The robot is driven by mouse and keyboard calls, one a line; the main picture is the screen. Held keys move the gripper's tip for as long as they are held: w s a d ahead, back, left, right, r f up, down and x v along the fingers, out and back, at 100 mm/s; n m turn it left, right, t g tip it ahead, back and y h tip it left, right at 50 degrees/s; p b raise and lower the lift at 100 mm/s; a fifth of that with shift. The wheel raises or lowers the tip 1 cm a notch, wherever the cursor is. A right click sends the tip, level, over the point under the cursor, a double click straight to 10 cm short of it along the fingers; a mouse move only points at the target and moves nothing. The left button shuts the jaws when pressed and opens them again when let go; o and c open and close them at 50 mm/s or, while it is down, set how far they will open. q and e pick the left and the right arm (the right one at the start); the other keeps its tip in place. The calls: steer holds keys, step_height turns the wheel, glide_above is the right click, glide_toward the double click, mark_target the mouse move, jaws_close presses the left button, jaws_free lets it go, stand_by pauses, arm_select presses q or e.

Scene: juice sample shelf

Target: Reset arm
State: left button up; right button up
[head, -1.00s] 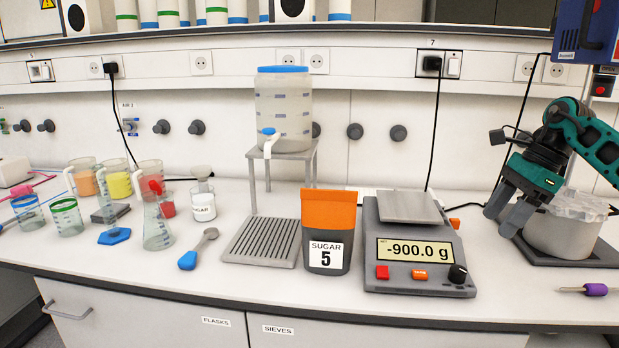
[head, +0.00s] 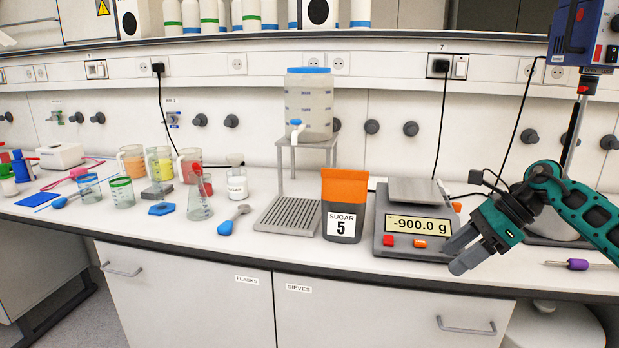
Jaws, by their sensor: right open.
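My right gripper (head: 459,256) comes in from the right on a teal arm. Its two grey fingers are apart with nothing between them, pointing down and left. In the picture they overlap the bench's front edge, just right of the scale (head: 423,225). The scale reads -900.0 g and its pan looks empty. The sugar pouch (head: 344,205), dark with an orange top and labelled SUGAR 5, stands upright left of the scale. My left gripper is not in view.
A drip tray (head: 289,216) and a clear dispenser (head: 308,105) on a stand are left of the pouch. A scoop (head: 232,220), flask (head: 200,199) and several beakers stand further left. A mixer (head: 583,35) and purple-handled tool (head: 577,264) are at right.

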steer(key=s+a+f+m+t+y, duration=0.2)
steer(key=a+f+m+t+y, duration=0.1)
steer(key=a+m, duration=0.35)
steer(key=s+a+f+m+t+y, duration=0.2)
steer(key=a+f+m+t+y, duration=0.1)
steer(key=a+m, duration=0.3)
steer(key=s+a+f+m+t+y, duration=0.25)
steer(key=a+m, duration=0.25)
steer(key=a, duration=0.3)
steer(key=s+d+f+m+h, duration=0.4)
steer(key=s+f+m+h, duration=0.3)
steer(key=m, duration=0.8)
steer(key=s+d+f+m+h, duration=0.5)
steer(key=s+f+m+h, duration=0.2)
steer(key=s+f+m, duration=0.6)
steer(key=s+m, duration=0.1)
steer(key=m, duration=0.1)
steer(key=shift+d+m+t, duration=0.2)
steer(key=shift+m+t, duration=0.15)
